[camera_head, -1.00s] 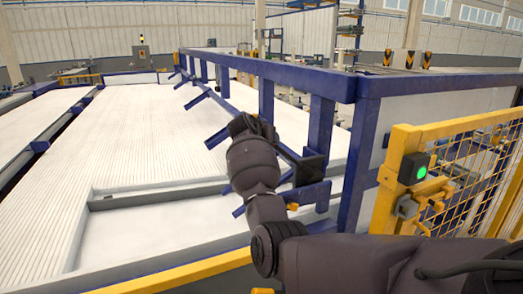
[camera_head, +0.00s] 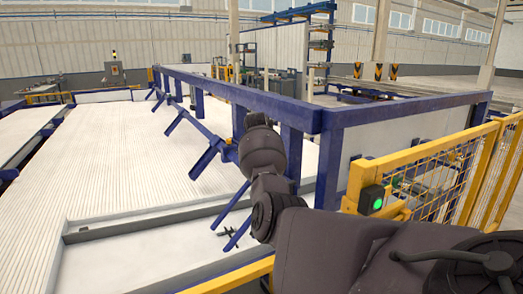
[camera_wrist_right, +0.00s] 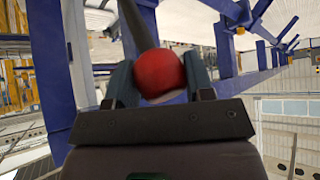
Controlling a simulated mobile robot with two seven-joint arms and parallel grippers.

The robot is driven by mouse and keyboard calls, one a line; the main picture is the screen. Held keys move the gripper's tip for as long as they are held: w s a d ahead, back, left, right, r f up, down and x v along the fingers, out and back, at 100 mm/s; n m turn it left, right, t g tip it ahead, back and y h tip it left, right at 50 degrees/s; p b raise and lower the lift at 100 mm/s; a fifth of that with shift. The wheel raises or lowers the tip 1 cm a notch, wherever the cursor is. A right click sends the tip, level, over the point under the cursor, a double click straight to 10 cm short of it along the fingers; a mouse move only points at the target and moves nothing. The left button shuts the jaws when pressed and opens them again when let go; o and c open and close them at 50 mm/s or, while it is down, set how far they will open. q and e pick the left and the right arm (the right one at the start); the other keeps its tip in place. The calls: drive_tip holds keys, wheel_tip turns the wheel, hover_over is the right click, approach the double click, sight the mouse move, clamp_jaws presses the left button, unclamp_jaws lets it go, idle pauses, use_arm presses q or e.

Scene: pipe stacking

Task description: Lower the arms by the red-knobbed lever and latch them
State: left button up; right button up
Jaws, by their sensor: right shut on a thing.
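The red knob (camera_wrist_right: 160,76) sits between the two fingers of my right gripper (camera_wrist_right: 160,88), which is shut on it. The dark lever shaft (camera_wrist_right: 134,26) runs up from the knob in the right wrist view. In the head view my own right arm hides the knob and gripper. The blue arms (camera_head: 206,160) stick out from the long blue frame (camera_head: 230,92) over the white pipe bed, slanting down to the left. A nearer blue arm (camera_head: 232,205) shows just left of my right arm. I cannot make out a latch. My left gripper is not in view.
A yellow mesh fence (camera_head: 440,165) and a box with a green light (camera_head: 371,198) stand close right of my arm. A blue post (camera_head: 328,165) stands just beyond it. The ribbed white bed (camera_head: 110,165) lies open to the left.

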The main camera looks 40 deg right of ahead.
drive_tip(key=shift+d+r, duration=0.2)
drive_tip(key=shift+r, duration=0.15)
drive_tip(key=o, duration=1.2)
drive_tip(key=shift+d+f, duration=0.1)
drive_tip(key=shift+f, duration=0.1)
drive_tip(key=shift+o, duration=0.2)
drive_tip(key=v, duration=1.1)
drive_tip(key=shift+b, duration=0.35)
drive_tip(key=shift+f, duration=0.1)
